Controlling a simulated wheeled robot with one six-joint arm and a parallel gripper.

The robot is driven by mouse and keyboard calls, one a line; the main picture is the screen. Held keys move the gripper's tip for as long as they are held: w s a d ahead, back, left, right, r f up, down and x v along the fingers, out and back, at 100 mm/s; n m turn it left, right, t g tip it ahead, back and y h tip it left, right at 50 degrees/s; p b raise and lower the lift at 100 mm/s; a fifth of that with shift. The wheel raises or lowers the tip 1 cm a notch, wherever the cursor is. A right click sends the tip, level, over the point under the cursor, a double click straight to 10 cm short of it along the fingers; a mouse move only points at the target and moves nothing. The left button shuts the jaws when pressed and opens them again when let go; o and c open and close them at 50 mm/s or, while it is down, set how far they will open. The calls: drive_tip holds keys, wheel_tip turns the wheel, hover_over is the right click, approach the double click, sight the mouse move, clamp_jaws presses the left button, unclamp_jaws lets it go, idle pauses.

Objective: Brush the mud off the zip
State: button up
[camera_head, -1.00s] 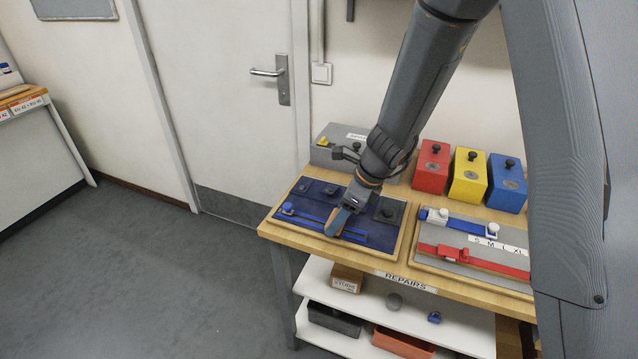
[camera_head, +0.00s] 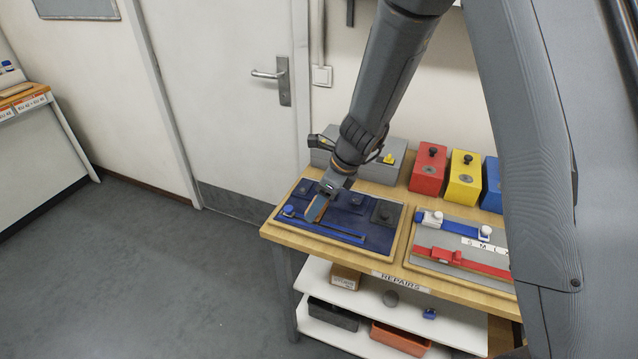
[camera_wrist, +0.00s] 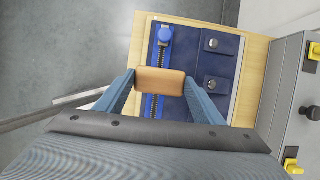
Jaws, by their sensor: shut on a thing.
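The zip (camera_head: 326,228) is a blue strip with a dark toothed line, on a navy cloth panel (camera_head: 376,236) on the bench. In the wrist view the zip (camera_wrist: 157,60) runs down the panel, with a blue slider (camera_wrist: 165,36) at its far end. My gripper (camera_head: 318,206) is shut on a brush with a tan wooden block (camera_wrist: 160,82). The brush is over the zip and hides part of it. I cannot tell whether its bristles touch. No mud is clear in the visible part of the zip.
Two dark flaps with round studs (camera_wrist: 212,43) lie beside the zip. A grey box (camera_head: 398,160) stands behind the panel, with red (camera_head: 428,170) and yellow (camera_head: 463,178) boxes to its right. A grey board (camera_head: 452,232) with blue and red straps lies right of the panel.

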wheel_tip(320, 180, up, 2)
drive_tip(key=shift+r+p, duration=0.25)
drive_tip(key=shift+p, duration=0.65)
drive_tip(key=shift+r, duration=0.95)
